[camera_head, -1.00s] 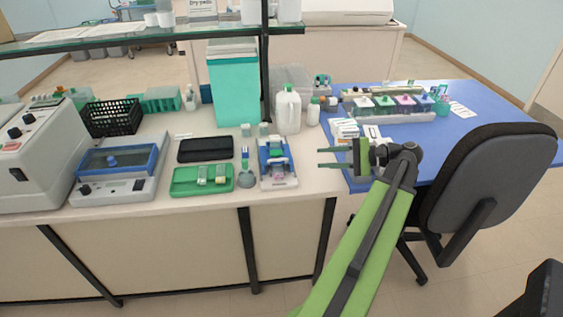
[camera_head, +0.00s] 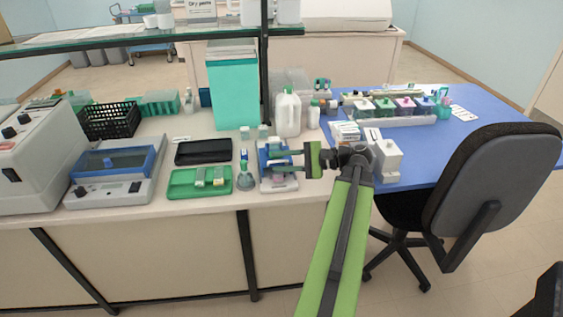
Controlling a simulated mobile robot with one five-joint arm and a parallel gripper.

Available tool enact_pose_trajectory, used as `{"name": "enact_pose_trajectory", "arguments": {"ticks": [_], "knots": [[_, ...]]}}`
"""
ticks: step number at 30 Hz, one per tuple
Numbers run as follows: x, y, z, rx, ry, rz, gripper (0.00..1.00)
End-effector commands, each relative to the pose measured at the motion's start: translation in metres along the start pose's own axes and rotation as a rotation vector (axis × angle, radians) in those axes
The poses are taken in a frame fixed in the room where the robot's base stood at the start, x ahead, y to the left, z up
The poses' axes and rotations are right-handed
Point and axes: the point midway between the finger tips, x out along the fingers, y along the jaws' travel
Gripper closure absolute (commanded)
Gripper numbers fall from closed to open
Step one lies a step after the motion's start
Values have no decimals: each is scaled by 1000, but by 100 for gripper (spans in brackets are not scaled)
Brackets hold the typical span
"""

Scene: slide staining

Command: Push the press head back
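The press (camera_head: 264,184) is a small device with a white base and blue upper parts, at the right end of the pale bench. I take its blue upper part (camera_head: 263,150) as the press head, but my gripper covers much of it. My gripper (camera_head: 274,161) reaches in from the right over the press, its two fingers apart and pointing left. A pinkish round part shows just below the fingers. I cannot tell whether the fingers touch the head.
A green tray (camera_head: 182,189) and a flask (camera_head: 245,181) stand left of the press. A white bottle (camera_head: 288,115) stands behind it. A white box (camera_head: 388,163) is on the blue table (camera_head: 470,125), right of my wrist. A chair (camera_head: 500,185) is at right.

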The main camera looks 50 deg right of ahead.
Motion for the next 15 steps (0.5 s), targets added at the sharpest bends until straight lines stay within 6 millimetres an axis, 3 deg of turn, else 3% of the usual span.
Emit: {"name": "enact_pose_trajectory", "arguments": {"ticks": [1, 7, 15], "knots": [[0, 0, 0, 0, 0, 0, 76], [0, 0, 0, 0, 0, 0, 100], [0, 0, 0, -1, -1, -1, 100]]}}
